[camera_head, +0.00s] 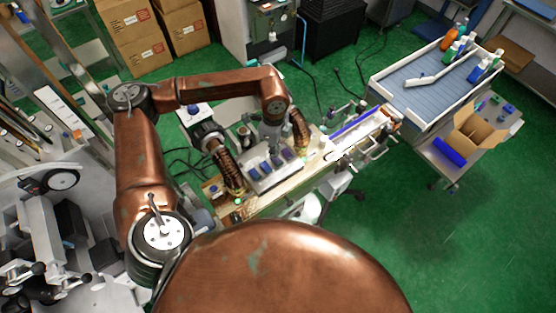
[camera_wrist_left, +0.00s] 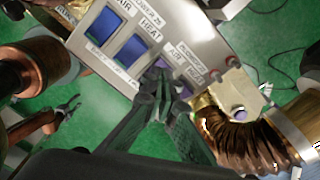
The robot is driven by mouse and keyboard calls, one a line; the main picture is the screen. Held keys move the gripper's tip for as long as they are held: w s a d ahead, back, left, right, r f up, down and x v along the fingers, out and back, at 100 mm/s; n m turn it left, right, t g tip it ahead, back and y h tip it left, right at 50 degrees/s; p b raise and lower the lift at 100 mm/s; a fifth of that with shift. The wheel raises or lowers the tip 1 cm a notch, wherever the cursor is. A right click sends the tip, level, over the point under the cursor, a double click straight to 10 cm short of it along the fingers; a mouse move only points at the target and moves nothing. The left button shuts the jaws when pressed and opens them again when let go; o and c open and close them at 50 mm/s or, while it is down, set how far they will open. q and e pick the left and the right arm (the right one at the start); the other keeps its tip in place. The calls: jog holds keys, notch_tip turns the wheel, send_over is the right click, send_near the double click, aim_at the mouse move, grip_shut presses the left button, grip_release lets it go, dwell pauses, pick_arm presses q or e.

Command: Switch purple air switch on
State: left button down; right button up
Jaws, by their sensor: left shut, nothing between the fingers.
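A grey control panel (camera_head: 274,179) with a row of rocker switches is on the machine; it fills the upper middle of the left wrist view (camera_wrist_left: 178,28). Two blue switches (camera_wrist_left: 105,28) show clearly there, with labels including AIR and HEAT. In the head view the left gripper (camera_head: 271,146) comes down from above onto the panel.
Ribbed copper hoses (camera_head: 231,172) flank the panel; one is close beside the gripper in the wrist view (camera_wrist_left: 240,140). A conveyor (camera_head: 360,125) runs right to a tray table (camera_head: 412,80) with bottles. An open carton (camera_head: 475,130) stands at right. Green floor is clear in front.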

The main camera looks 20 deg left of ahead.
pick_arm(q)
jog(key=shift+r+p, duration=0.65)
jog(key=shift+r, duration=1.9)
